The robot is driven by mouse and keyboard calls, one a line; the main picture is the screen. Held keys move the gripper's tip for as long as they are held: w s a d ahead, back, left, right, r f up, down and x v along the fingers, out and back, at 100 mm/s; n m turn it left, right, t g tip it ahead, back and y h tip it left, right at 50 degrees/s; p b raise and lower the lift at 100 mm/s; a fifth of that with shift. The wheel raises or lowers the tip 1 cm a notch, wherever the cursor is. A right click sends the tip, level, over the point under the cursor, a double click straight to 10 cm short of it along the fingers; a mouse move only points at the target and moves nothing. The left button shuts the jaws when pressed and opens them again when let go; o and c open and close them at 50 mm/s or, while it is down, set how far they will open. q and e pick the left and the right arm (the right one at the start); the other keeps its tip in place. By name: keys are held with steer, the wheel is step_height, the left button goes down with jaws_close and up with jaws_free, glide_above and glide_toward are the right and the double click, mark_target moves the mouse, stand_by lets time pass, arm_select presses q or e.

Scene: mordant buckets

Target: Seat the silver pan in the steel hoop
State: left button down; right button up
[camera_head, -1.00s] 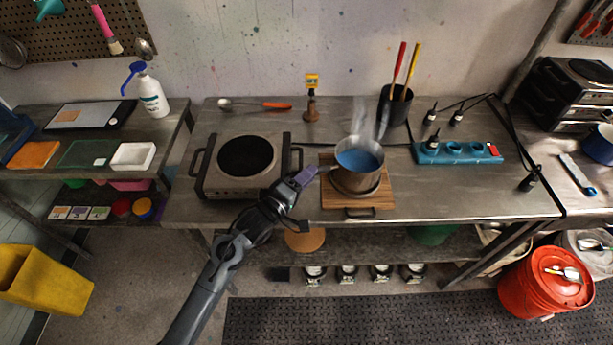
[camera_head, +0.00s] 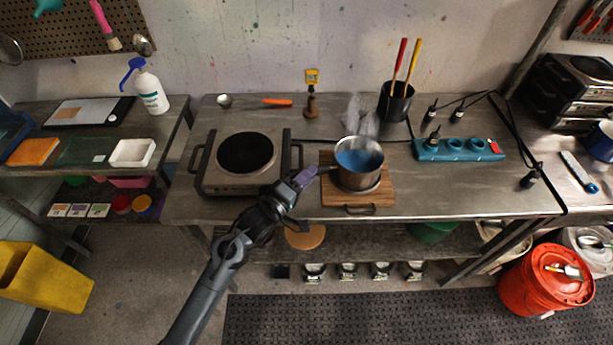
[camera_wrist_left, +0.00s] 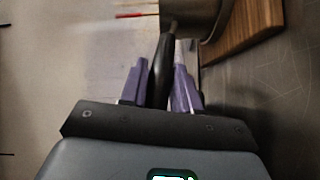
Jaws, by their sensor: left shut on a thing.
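The silver pan (camera_head: 360,178), holding blue liquid, stands upright over the wooden board. Its dark handle (camera_wrist_left: 163,68) points left towards my arm. My left gripper (camera_head: 309,175) is shut on the handle, which lies between its purple fingers in the left wrist view. The pan's wall (camera_wrist_left: 195,15) shows at the top there. The steel hoop lies low around the pan's base on the board and is mostly hidden by the pan; I cannot tell whether the base is fully down inside it. My right gripper is not in view.
The wooden board (camera_head: 386,197) lies near the bench's front edge. A hotplate (camera_head: 240,182) stands left, a black pot with red and yellow tools (camera_head: 394,103) behind, and a blue block (camera_head: 432,154) right. Pale steam rises behind the pan.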

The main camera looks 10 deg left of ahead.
arm_select(q)
steer(key=shift+r, duration=0.2)
steer(key=c, duration=0.8)
jaws_free()
steer(key=shift+o, duration=0.3)
steer(key=shift+f, duration=0.4)
steer(key=p+v, duration=0.1)
steer(key=v, duration=0.9)
steer(key=shift+s+r, duration=0.3)
steer(key=shift+s, duration=0.05)
steer(key=shift+a, duration=0.1)
